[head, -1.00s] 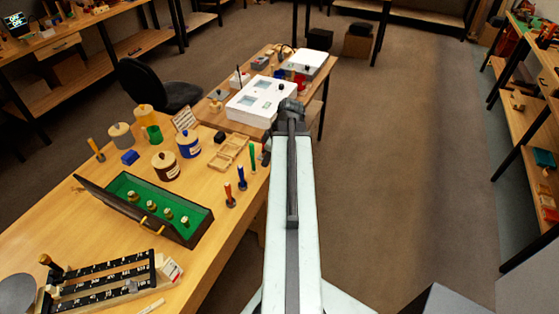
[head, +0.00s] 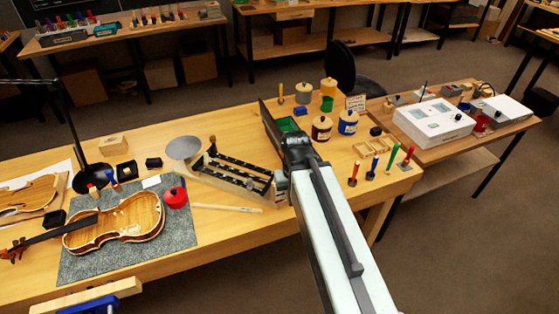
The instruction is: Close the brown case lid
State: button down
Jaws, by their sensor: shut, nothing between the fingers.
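The brown case (head: 287,124) with a green lining stands on the workbench in the middle of the head view. Its dark lid (head: 266,118) stands up, open, along the case's left side. My gripper (head: 295,140) is shut and empty and appears in front of the near part of the case. My arm and gripper hide much of the case's inside and its near end. I cannot tell whether the gripper touches the case.
A black ruled rack (head: 236,172) and a grey disc (head: 183,148) lie left of the case. Jars, such as a blue one (head: 348,122), and upright tools (head: 373,166) stand right of it. A violin (head: 115,222) lies on a grey mat (head: 185,240) farther left.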

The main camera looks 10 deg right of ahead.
aim_at(274, 129)
jog(key=k, duration=0.55)
jog(key=u, duration=0.6)
jog(key=i, duration=1.05)
jog(key=u, duration=0.5)
